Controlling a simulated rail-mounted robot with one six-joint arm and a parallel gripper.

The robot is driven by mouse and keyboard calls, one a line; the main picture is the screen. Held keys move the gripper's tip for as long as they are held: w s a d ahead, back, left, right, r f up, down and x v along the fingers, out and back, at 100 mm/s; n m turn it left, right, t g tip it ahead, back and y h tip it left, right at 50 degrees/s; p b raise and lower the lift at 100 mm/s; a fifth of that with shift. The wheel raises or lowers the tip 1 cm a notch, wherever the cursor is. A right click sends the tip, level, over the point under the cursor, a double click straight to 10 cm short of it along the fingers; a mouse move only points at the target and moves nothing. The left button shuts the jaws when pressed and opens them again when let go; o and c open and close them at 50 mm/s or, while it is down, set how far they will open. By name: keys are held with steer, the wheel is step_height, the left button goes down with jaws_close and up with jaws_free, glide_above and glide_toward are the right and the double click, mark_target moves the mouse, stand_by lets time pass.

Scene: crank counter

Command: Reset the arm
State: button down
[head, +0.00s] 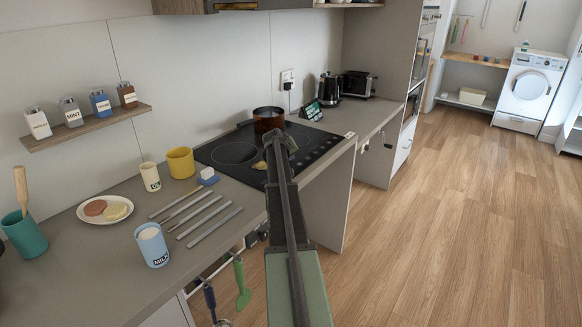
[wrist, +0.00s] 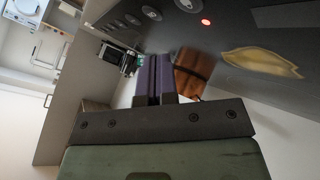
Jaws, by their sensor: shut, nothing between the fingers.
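My arm reaches up the middle of the head view over the black hob (head: 232,153). My gripper (head: 283,140) is over the hob, just in front of the brown pot (head: 268,120). In the wrist view the fingers of my gripper (wrist: 155,78) are shut together with nothing between them. The pot (wrist: 195,72) shows just beyond them to the right, partly hidden. A flat yellow piece (head: 260,165) lies on the hob left of my arm; it also shows in the wrist view (wrist: 262,62).
A kettle (head: 328,89), a toaster (head: 358,84) and a small green sign (head: 310,110) stand beyond the hob. The floor at right is clear.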

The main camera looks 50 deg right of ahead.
step_height(320, 180, up, 2)
steer(key=shift+p, duration=0.55)
steer(key=shift+f, duration=0.15)
